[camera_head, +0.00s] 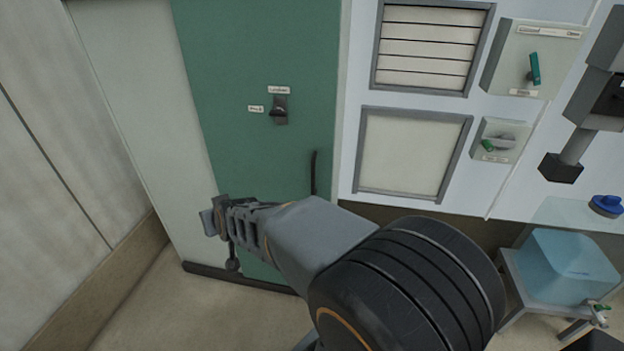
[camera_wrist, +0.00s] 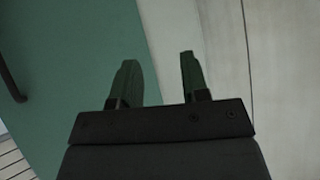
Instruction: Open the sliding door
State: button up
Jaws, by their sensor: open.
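The green door panel (camera_head: 255,50) stands upright between a pale panel on its left and a white wall on its right. A dark vertical bar handle (camera_head: 314,172) is near its right edge, with its lower end hidden behind my arm. A small dark latch (camera_head: 280,109) with labels sits higher on the door. My gripper (camera_head: 212,217) is open in front of the door's lower left edge, left of the handle and apart from it. In the wrist view my gripper (camera_wrist: 158,70) has empty jaws, and the handle (camera_wrist: 10,80) shows at far left.
A louvred panel (camera_head: 428,47), a blank framed panel (camera_head: 412,153) and two boxes with green levers (camera_head: 533,68) (camera_head: 488,146) are on the white wall. A blue container (camera_head: 566,268) stands on a frame at lower right. Bare floor (camera_head: 165,300) lies at lower left.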

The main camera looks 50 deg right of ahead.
jog(key=w+d+f+m+t+h+b, duration=0.3)
jog(key=w+d+f+h+b, duration=0.15)
jog(key=d, duration=0.35)
jog(key=m+g+h+b, duration=0.6)
jog(key=m+h, duration=0.2)
jog(key=h, duration=0.7)
send_near(312, 170)
jog(key=x, duration=1)
jog(key=shift+w+d+r, duration=0.1)
jog(key=shift+d+r, duration=0.1)
jog(key=shift+d, duration=0.15)
jog(key=shift+c, duration=0.2)
grip_shut()
